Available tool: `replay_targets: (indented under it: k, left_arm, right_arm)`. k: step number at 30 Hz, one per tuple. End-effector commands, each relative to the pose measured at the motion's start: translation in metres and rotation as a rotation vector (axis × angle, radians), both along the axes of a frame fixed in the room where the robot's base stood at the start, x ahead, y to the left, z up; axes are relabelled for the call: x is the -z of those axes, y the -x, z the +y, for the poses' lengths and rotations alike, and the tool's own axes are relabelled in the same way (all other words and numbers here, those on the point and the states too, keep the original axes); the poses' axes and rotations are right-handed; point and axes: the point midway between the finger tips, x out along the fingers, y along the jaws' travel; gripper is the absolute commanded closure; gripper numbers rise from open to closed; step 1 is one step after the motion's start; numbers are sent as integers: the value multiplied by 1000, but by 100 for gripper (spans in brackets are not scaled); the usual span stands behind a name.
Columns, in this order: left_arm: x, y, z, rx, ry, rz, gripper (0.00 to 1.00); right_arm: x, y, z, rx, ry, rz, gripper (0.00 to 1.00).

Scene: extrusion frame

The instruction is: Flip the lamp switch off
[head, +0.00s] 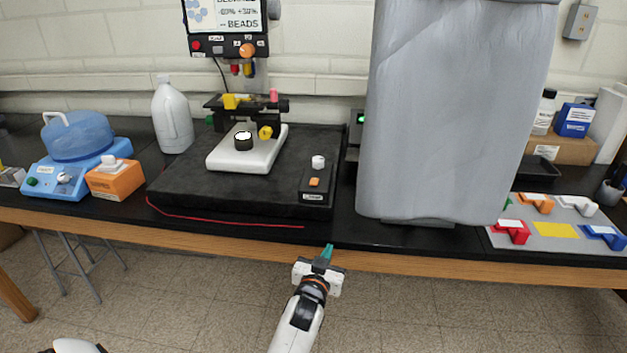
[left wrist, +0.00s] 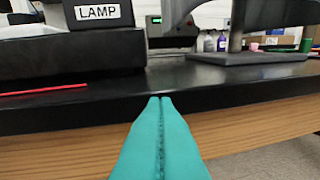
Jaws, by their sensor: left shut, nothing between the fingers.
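The lamp switch box (head: 317,187) is a small dark box at the right front of the black pad. It carries an orange rocker switch (head: 314,182), a white knob (head: 318,161) and a label on its front. The label reads LAMP (left wrist: 98,12) in the left wrist view, at the top left; the switch itself is out of that view. My left gripper (head: 327,251) has teal fingers, shut and empty. It is in front of the bench edge, below the box and slightly to its right, apart from it. My right gripper is not in view.
A microscope-like stand (head: 246,150) sits on the black pad (head: 225,200). A grey-covered machine (head: 448,110) stands right of the box. A red cord (head: 225,219) lies along the front. The bench's wooden edge (head: 400,262) is near my gripper. Colored brackets lie on a mat (head: 556,242) at right.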

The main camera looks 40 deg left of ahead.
Motion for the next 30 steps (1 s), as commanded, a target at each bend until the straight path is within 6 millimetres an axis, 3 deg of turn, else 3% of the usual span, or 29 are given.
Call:
replay_targets:
  k: [1, 3, 6, 9, 13, 23, 30]
  left_arm:
    - [-33, -2, 9, -27, -10, -61, 100]
    - [-68, -1, 21, -61, -23, -132, 100]
    - [-108, 3, 35, -101, -40, -219, 100]
    - [-135, 7, 44, -128, -53, -275, 100]
    - [-149, 11, 49, -144, -62, -308, 100]
    - [-149, 10, 49, -144, -62, -309, 100]
    - [-157, -11, 60, -144, -63, -310, 100]
  right_arm:
    - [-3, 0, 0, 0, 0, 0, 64]
    - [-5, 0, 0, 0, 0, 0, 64]
    - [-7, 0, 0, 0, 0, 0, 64]
    - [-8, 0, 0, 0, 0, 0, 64]
    - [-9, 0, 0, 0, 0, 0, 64]
    - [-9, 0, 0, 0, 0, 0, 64]
    - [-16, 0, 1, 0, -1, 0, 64]
